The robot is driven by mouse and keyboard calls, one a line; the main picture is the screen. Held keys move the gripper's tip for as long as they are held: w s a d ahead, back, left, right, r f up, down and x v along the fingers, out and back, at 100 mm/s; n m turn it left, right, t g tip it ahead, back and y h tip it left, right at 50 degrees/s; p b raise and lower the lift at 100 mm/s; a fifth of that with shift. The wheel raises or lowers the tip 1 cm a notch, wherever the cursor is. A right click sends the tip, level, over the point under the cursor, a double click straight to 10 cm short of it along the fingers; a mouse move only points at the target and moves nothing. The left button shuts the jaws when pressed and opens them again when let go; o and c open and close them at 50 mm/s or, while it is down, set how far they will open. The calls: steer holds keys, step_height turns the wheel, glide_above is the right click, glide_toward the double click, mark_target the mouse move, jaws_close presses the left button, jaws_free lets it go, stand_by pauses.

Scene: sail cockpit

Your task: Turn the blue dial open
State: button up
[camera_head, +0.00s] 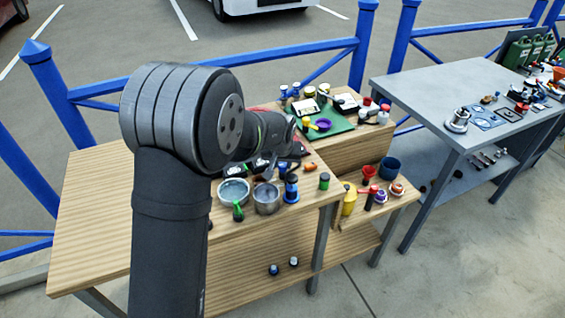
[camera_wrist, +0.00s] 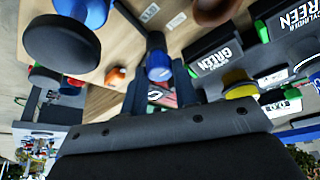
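In the wrist view, a small blue round knob (camera_wrist: 158,66) on a dark post shows just past my gripper. I cannot tell for sure whether it is the blue dial. Two dark fingers of my gripper (camera_wrist: 160,88) appear apart, one to each side below the knob, with nothing seen held between them. Contact cannot be told. A larger blue part (camera_wrist: 88,12) with a black disc is at the upper left. In the head view, my gripper (camera_head: 291,131) is above the wooden table, and a blue and black fitting (camera_head: 291,186) stands near the table's front edge.
A green tray (camera_head: 322,127) with small items is behind. Black boxes marked GREEN (camera_wrist: 218,58) crowd the wrist view's right. The table's left side (camera_head: 92,195) is bare.

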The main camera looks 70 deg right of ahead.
steer(key=shift+c, duration=1.2)
steer(key=shift+n, duration=0.3)
steer(key=n+t, duration=0.1)
steer(key=n, duration=0.2)
steer(key=n+t+y, duration=0.1)
steer(key=n, duration=0.2)
steer(key=shift+s+d, duration=0.15)
steer(key=shift+s, duration=0.05)
steer(key=n+t+y, duration=0.1)
steer(key=n+y, duration=0.1)
steer(key=n, duration=0.2)
steer(key=shift+d+n, duration=0.1)
steer(key=shift+n, duration=0.2)
steer(key=shift+n+y, duration=0.7)
steer(key=shift+n, duration=1.1)
